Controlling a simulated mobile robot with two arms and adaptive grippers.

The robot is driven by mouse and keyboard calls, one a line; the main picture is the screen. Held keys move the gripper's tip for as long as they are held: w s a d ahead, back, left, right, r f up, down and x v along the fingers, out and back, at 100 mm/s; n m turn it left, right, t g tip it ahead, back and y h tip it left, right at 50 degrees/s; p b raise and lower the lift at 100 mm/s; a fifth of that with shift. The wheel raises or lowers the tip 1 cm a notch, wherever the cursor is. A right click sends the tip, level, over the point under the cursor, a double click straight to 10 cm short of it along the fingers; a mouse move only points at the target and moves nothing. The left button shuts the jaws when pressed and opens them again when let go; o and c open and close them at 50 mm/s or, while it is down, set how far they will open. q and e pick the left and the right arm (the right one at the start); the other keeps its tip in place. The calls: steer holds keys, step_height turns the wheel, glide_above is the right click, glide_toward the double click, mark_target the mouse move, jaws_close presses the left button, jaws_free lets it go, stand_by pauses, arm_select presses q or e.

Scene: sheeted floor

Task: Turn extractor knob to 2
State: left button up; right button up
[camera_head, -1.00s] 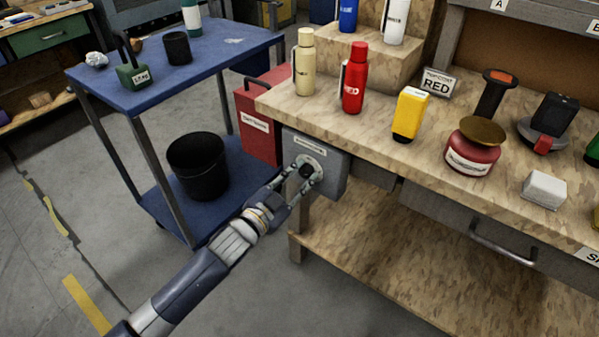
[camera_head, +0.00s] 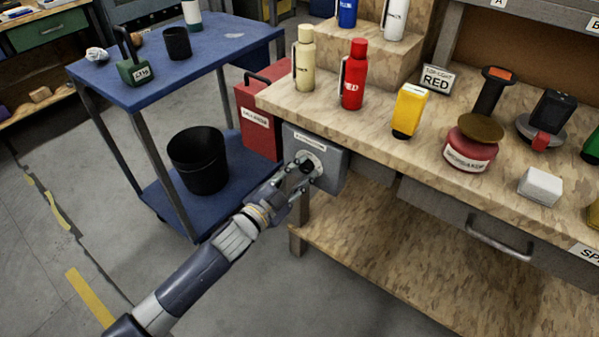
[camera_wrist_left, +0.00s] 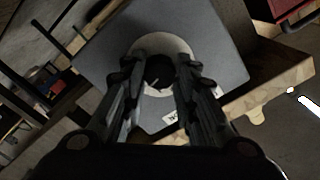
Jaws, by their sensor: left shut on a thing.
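The extractor box (camera_head: 330,174) is a grey panel on the left end of the workbench, under its top edge. Its round dial plate is pale, with a dark knob (camera_head: 305,167) at the centre. My left gripper (camera_head: 304,172) is at the dial, shut on the knob. In the left wrist view, the knob (camera_wrist_left: 159,72) sits between the two fingers, in front of the pale dial ring (camera_wrist_left: 160,43). The dial's numbers are too small or covered to read. My right gripper is not in view.
A red box (camera_head: 262,120) stands just left of the extractor box. A blue cart (camera_head: 130,88) with a black bucket (camera_head: 198,160) is further left. Bottles, including a red one (camera_head: 353,80), stand on the workbench (camera_head: 375,112) above.

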arm_select(q)
steer(key=o, duration=1.1)
steer(key=shift+r, duration=0.1)
steer(key=shift+s+a, duration=0.3)
steer(key=shift+s, duration=0.15)
steer(key=v, duration=1.1)
